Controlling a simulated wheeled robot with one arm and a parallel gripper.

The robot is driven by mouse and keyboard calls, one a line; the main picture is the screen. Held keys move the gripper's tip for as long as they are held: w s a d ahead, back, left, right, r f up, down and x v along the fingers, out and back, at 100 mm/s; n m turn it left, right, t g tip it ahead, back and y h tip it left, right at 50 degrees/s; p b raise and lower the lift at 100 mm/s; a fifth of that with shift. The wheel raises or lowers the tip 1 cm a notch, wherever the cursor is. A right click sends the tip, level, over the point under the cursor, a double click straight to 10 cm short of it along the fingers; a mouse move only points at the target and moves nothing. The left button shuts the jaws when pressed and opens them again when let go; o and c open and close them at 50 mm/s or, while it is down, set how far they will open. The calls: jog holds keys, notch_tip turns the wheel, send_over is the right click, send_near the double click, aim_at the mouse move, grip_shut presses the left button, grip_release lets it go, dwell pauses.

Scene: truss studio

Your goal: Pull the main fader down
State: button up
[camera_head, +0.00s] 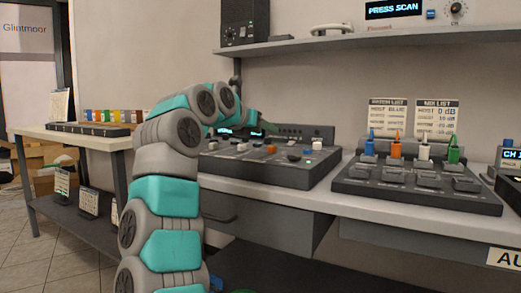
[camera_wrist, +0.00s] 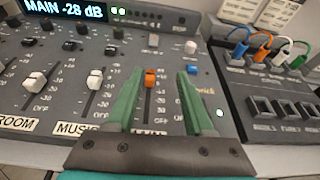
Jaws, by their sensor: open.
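The mixer (camera_head: 260,170) stands on the bench. Its orange-capped fader (camera_wrist: 151,78) is in the right part of the panel in the wrist view, and its orange cap also shows in the head view (camera_head: 271,149). The label below this fader is mostly hidden by my gripper. The mixer's display (camera_wrist: 66,9) reads "MAIN -28 dB". My gripper (camera_wrist: 160,74) is open, with one green finger on each side of the orange cap in the wrist view. I cannot tell whether either finger touches it. In the head view my arm hides part of the mixer's left side.
White-capped faders labelled ROOM (camera_wrist: 34,80) and MUSIC (camera_wrist: 95,79) lie left of the orange one. A patch panel (camera_head: 415,185) with coloured plugs stands to the right. A shelf (camera_head: 370,39) hangs above the bench.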

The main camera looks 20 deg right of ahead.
aim_at(271, 146)
jog(key=shift+a+f+y, duration=0.2)
jog(key=shift+a+f, duration=0.2)
jog(key=shift+f, duration=0.25)
jog(key=shift+a+f+y, duration=0.2)
jog(key=shift+a+f, duration=0.15)
jog(key=shift+f, duration=0.25)
jog(key=shift+w+d+f, duration=0.15)
jog(key=shift+w, duration=0.05)
jog(key=x, duration=0.7)
jog(key=shift+d+f+p, duration=0.1)
jog(key=shift+p, duration=0.3)
jog(key=shift+c, duration=0.3)
grip_shut()
